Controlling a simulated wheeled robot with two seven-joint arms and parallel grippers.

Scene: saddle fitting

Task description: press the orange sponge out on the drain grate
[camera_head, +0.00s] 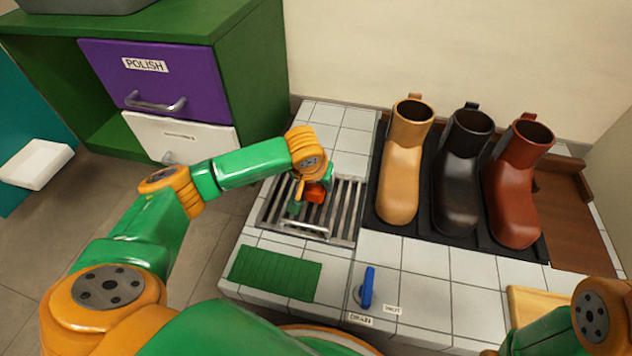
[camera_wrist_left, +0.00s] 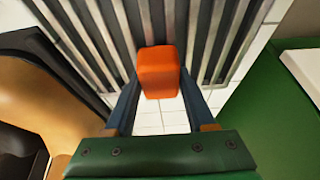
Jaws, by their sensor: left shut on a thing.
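The orange sponge (camera_head: 315,193) is over the drain grate (camera_head: 345,212) in the head view. In the left wrist view the sponge (camera_wrist_left: 159,72) sits between the two fingers of my left gripper (camera_wrist_left: 158,88), with the grate bars (camera_wrist_left: 215,35) behind it. My left gripper (camera_head: 308,192) is shut on the sponge, its wrist above the grate. I cannot tell whether the sponge touches the bars. My right arm shows at the lower right of the head view, but its gripper is out of view.
A green mat (camera_head: 275,274) lies in front of the grate. A blue lever (camera_head: 367,288) stands near the DRAIN label (camera_head: 361,320). Tan (camera_head: 402,170), black (camera_head: 460,175) and brown (camera_head: 517,190) boots stand right of the grate. A purple POLISH drawer (camera_head: 158,80) is at the back left.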

